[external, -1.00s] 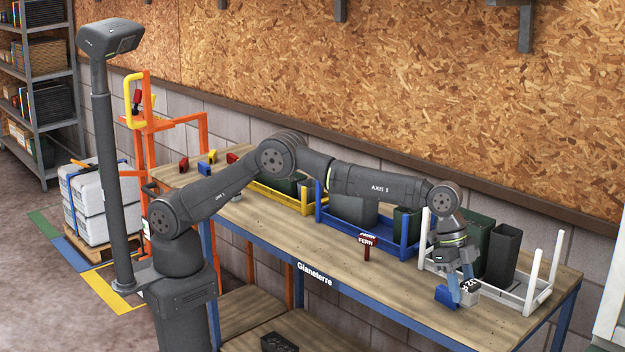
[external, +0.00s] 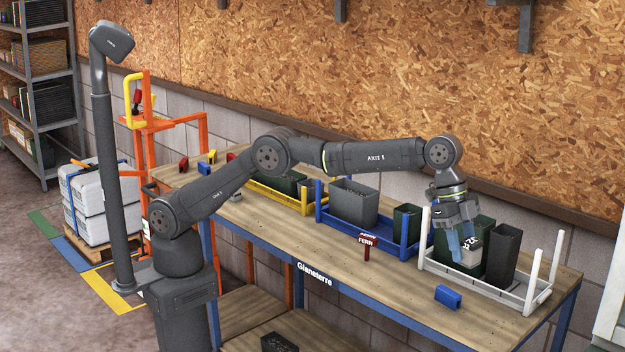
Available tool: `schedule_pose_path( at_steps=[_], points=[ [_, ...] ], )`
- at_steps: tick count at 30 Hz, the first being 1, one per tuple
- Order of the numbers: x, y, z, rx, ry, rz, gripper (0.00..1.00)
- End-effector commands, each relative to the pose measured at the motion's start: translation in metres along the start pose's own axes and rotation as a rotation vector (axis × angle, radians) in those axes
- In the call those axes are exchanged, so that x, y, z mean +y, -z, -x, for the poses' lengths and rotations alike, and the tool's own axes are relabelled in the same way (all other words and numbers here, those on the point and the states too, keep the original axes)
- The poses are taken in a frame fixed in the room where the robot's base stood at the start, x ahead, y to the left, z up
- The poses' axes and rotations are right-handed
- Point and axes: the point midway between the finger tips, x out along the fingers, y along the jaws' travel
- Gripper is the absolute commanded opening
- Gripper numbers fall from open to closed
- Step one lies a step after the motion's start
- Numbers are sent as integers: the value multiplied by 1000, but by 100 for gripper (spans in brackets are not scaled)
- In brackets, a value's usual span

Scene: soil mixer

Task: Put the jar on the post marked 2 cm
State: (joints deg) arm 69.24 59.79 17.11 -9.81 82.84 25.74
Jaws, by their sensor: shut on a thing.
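My gripper (external: 463,252) has pale blue fingers and points down at the right of the external view. It is shut on a small light grey block (external: 472,250) with dark marks that I cannot read. The fingers hide part of the block. It is held up in front of the dark green pot, over or near the white-framed tray (external: 485,284); its exact height is unclear. I cannot make out a jar or a post marked 2 cm.
A blue clip-like block (external: 448,296) lies on the wooden bench (external: 400,292). A dark green pot (external: 486,232) and a tall dark pot (external: 502,254) stand in the white-framed tray. A blue-framed tray (external: 378,238) and a red FERN sign (external: 366,246) are left of it.

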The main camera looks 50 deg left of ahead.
Motion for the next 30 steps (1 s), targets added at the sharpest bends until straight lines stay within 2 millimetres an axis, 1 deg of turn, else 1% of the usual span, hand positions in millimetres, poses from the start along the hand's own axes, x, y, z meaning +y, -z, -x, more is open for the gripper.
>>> schedule_pose_path(
  at_steps=[4,11,14,17,18,20,21,23,24,26,27,29,30],
  points=[
    [0,6,16,2,1,0,13],
    [-45,-20,34,1,30,72,13],
    [-69,-36,45,1,46,113,13],
    [-96,-56,59,0,65,161,13],
    [-109,-67,66,1,75,185,13],
    [-130,-84,77,1,91,224,13],
    [-144,-98,86,1,103,253,13],
    [-165,-120,99,1,121,298,13],
    [-178,-135,108,0,133,329,13],
    [-197,-159,121,1,151,374,13],
    [-209,-175,130,0,164,404,13],
    [-225,-200,144,0,183,449,13],
    [-235,-217,153,0,196,480,13]
  ],
)
